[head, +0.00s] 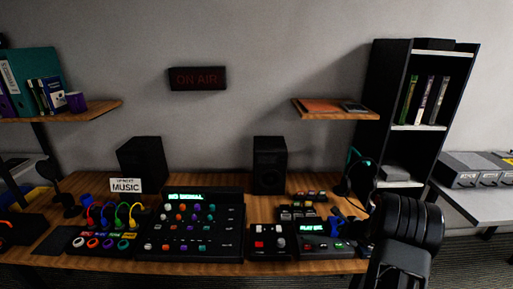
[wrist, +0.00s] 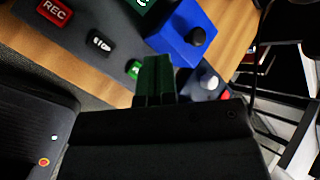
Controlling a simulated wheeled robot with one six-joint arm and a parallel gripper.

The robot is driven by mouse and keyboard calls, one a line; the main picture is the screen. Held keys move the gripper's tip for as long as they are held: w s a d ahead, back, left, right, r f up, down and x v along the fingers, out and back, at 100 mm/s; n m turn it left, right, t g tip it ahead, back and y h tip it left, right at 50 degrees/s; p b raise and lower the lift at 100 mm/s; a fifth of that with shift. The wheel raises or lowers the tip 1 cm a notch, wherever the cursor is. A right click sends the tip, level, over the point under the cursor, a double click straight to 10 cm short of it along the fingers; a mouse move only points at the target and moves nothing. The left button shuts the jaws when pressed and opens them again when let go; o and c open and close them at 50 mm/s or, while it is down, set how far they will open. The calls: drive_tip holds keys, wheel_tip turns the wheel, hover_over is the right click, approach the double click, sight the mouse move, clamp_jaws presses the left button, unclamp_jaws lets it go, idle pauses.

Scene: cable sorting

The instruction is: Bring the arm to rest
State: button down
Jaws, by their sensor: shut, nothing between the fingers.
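My gripper (wrist: 156,80) shows in the wrist view as dark fingers pressed together with nothing between them. The fingertips are over or close to a dark recorder panel with a red REC button (wrist: 54,11) and a green button (wrist: 134,70). In the head view my black arm is at the lower right, by the desk's right end; I cannot make out the fingers there.
A blue box with a black knob (wrist: 195,36) is close beyond the fingertips. On the wooden desk are a mixer (head: 190,228), coloured looped cables (head: 128,212) and two speakers (head: 269,165). A tall shelf (head: 372,110) stands behind my arm. Space above the desk's middle is clear.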

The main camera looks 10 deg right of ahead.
drive_tip(key=s+a+r+n+g+y, duration=0.45)
drive_tip(key=s+a+n, duration=0.55)
drive_tip(key=a+n, duration=0.3)
drive_tip(key=s+a+r+n+h, duration=0.5)
drive_tip(key=s+a+r+n, duration=0.8)
drive_tip(key=s+r, duration=0.2)
drive_tip(key=shift+g, duration=0.35)
drive_tip(key=shift+d, duration=0.15)
